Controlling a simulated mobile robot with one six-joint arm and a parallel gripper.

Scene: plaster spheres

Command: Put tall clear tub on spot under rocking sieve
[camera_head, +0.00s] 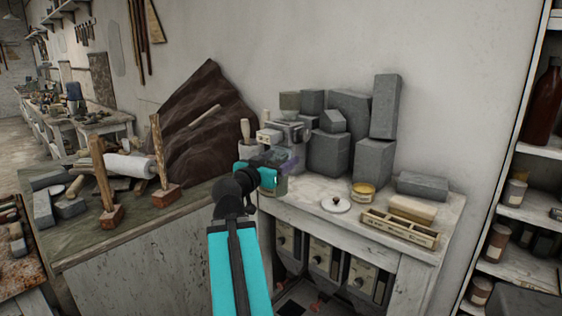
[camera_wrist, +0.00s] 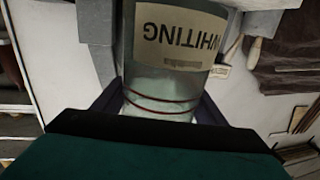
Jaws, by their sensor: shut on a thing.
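The tall clear tub (camera_wrist: 160,85) fills the middle of the wrist view, with a cream label reading WHITING upside down and red bands around it. My gripper (camera_wrist: 160,108) is shut on it, with one dark jaw on each side. In the head view my gripper (camera_head: 280,165) is at the back left of the white bench, in front of the rocking sieve (camera_head: 285,131), a grey machine with a cup-shaped hopper. My gripper and wrist hide most of the tub and the spot under the sieve. I cannot tell whether the tub touches the bench.
Grey blocks (camera_head: 330,152) stand close to the right of the sieve. A white lid (camera_head: 336,204), a yellow-rimmed tin (camera_head: 363,191) and a wooden tray (camera_head: 400,229) lie on the white bench (camera_head: 310,188). A pestle in a mortar (camera_head: 246,132) stands behind left.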

